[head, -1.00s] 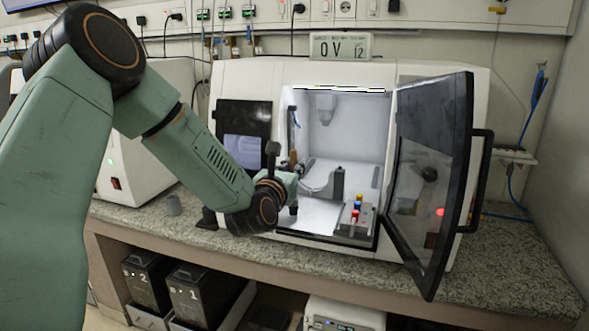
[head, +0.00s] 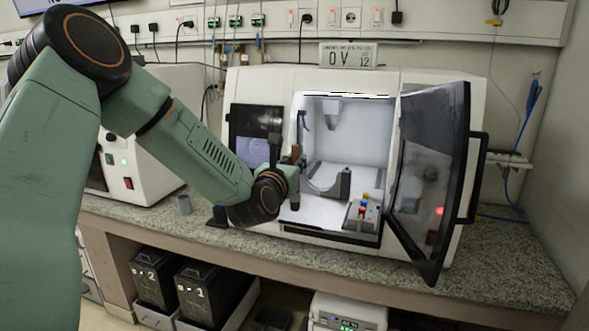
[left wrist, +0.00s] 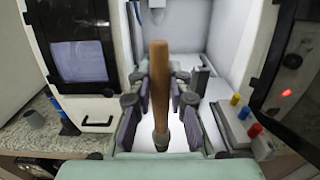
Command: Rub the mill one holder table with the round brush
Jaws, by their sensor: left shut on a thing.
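Mill one is the white machine (head: 415,85) on the counter, with its dark glazed door (head: 430,180) swung open to the right. Inside its lit chamber a grey curved holder (head: 338,185) stands over the pale holder table (head: 318,212). My left gripper (head: 297,170) is at the left side of the chamber opening, shut on the round brush (head: 296,152). In the left wrist view, the brush's brown handle (left wrist: 159,75) stands nearly upright between the finger pads, with a dark lower end. I cannot tell whether the brush touches the table. My right gripper is not in view.
A small block with red, blue and yellow pieces (head: 362,214) sits at the chamber's front right. A grey cup (head: 184,205) stands on the counter (head: 480,270) left of the mill. Black bins (head: 205,295) are below. A sign (head: 348,55) sits on top.

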